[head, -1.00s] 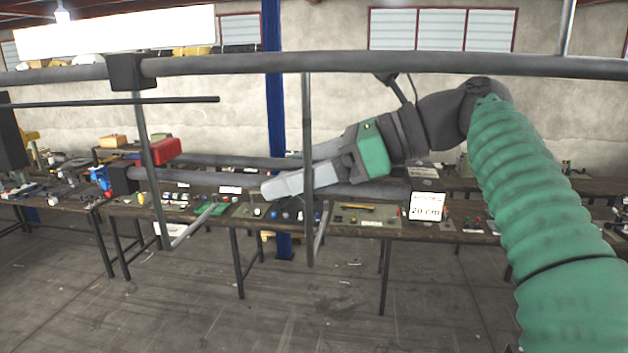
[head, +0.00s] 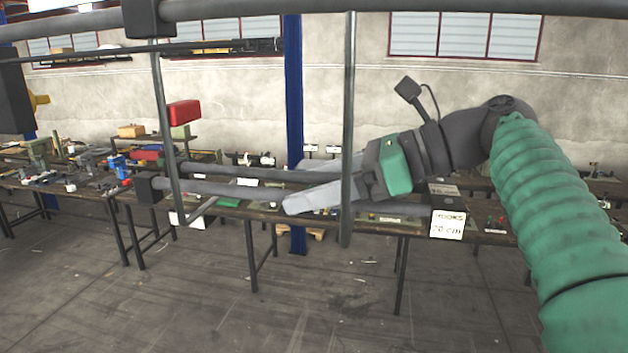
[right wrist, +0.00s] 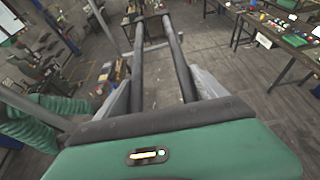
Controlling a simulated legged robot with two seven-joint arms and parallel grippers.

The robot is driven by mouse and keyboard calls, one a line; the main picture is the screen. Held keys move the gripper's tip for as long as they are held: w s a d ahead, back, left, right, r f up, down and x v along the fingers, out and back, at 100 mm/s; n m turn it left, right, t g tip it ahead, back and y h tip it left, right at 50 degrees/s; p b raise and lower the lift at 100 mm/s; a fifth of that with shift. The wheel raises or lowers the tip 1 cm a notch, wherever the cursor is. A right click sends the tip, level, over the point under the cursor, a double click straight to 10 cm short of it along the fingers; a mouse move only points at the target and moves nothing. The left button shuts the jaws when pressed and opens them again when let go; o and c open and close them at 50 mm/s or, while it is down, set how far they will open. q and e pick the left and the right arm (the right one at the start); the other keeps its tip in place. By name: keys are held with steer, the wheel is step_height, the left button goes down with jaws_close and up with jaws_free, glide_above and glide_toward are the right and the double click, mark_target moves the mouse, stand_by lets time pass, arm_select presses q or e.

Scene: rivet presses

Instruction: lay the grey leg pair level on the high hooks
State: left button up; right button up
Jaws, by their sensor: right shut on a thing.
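The grey leg pair (head: 235,188) is two dark tubes held out roughly level, dipping slightly to the right in the head view. My right gripper (head: 318,188) is shut on it. In the right wrist view the tubes (right wrist: 178,62) run away between the gripper's pale fingers, with a cross-piece at their far end. Two hooks hang from an overhead rail: the left hook (head: 163,130) and the right hook (head: 348,110), whose upright crosses in front of my fingers. The tubes show just above the left hook's foot; contact cannot be told. My left gripper is not in view.
The overhead rail (head: 420,9) crosses the top of the head view. A white sign (head: 448,225) reads "HOOKS 20 cm". Behind stand long workbenches (head: 480,233) with small parts and a red box (head: 184,112). The floor (head: 320,310) in front is clear.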

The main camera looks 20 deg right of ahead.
steer(key=shift+a+f, duration=0.25)
steer(key=shift+a, duration=0.25)
steer(key=shift+a+f, duration=0.2)
steer(key=shift+a, duration=0.3)
steer(key=o, duration=1.7)
steer(key=shift+s+a, duration=0.15)
steer(key=shift+a, duration=0.05)
steer(key=shift+o, duration=0.6)
steer(key=shift+d, duration=0.2)
steer(key=p+v, duration=0.1)
steer(key=v, duration=0.5)
steer(key=p+v, duration=0.1)
steer(key=v, duration=0.4)
steer(key=w+d+p+v, duration=0.1)
steer(key=v, duration=0.5)
steer(key=shift+s+d+f, duration=0.1)
steer(key=shift+d+f, duration=0.05)
steer(key=shift+d, duration=0.2)
steer(key=shift+a, duration=0.25)
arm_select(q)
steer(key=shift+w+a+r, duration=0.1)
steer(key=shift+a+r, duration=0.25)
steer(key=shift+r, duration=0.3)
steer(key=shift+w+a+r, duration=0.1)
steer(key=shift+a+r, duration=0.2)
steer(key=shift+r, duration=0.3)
arm_select(e)
steer(key=shift+a, duration=0.45)
